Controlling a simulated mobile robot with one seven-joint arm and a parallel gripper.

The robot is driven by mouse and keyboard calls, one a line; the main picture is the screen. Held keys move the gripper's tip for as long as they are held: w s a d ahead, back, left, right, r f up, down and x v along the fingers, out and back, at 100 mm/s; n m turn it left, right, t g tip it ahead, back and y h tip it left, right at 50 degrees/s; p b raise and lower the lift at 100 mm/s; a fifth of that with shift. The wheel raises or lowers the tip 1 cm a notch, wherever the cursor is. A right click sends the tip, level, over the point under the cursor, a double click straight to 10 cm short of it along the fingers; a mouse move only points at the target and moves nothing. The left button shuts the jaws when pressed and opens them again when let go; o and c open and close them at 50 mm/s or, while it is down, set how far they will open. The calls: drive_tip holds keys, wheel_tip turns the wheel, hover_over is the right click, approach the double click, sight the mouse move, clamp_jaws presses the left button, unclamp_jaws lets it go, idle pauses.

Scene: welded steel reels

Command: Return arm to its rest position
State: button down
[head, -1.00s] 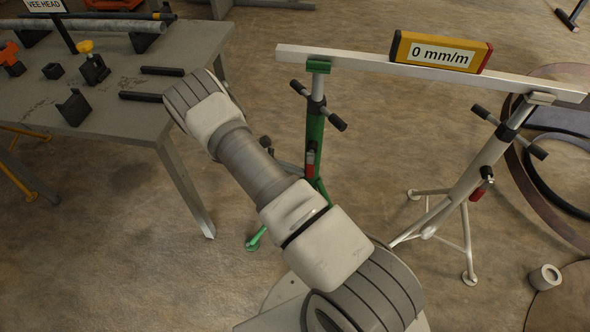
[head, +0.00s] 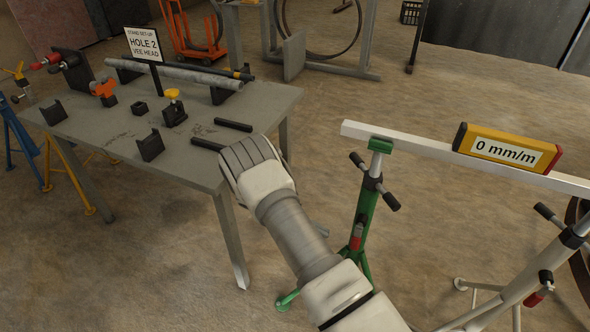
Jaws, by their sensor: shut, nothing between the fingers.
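My arm (head: 298,232) reaches up from the bottom edge, light grey with a darker grey link. Its upper end is a rounded wrist joint with dark bands (head: 247,157), in front of the table's right edge in the picture. My gripper's fingers do not show; the wrist and the links hide what lies beyond them. I cannot tell how far the arm is from the table.
A steel table (head: 105,130) at left bears black blocks, bars, a pipe (head: 190,74) and a sign (head: 146,44). At right, a green stand (head: 365,205) and a grey stand (head: 530,270) carry a beam (head: 410,147) with a level (head: 508,148).

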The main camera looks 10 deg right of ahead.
drive_tip(key=s+a+r+m+t+y, duration=0.1)
drive_tip(key=s+r+m+t+y, duration=0.2)
drive_tip(key=r, duration=1.1)
drive_tip(key=s+a+r+m+y, duration=0.2)
drive_tip(key=r+m+y, duration=0.25)
drive_tip(key=r, duration=0.85)
drive_tip(key=s+a+r+m+t+y, duration=0.1)
drive_tip(key=s+r+m+t+y, duration=0.1)
drive_tip(key=s+r+t, duration=0.5)
drive_tip(key=s+a+r+m+t+y, duration=0.1)
drive_tip(key=s+a+r+m+y, duration=0.3)
drive_tip(key=s, duration=0.8)
wheel_tip(320, 180, up, 23)
drive_tip(key=d+n+h+p, duration=0.1)
drive_tip(key=d+h+p, duration=0.1)
drive_tip(key=p, duration=2)
drive_tip(key=shift+w+d+g, duration=0.15)
drive_tip(key=shift+w+g, duration=0.15)
drive_tip(key=shift+w, duration=0.05)
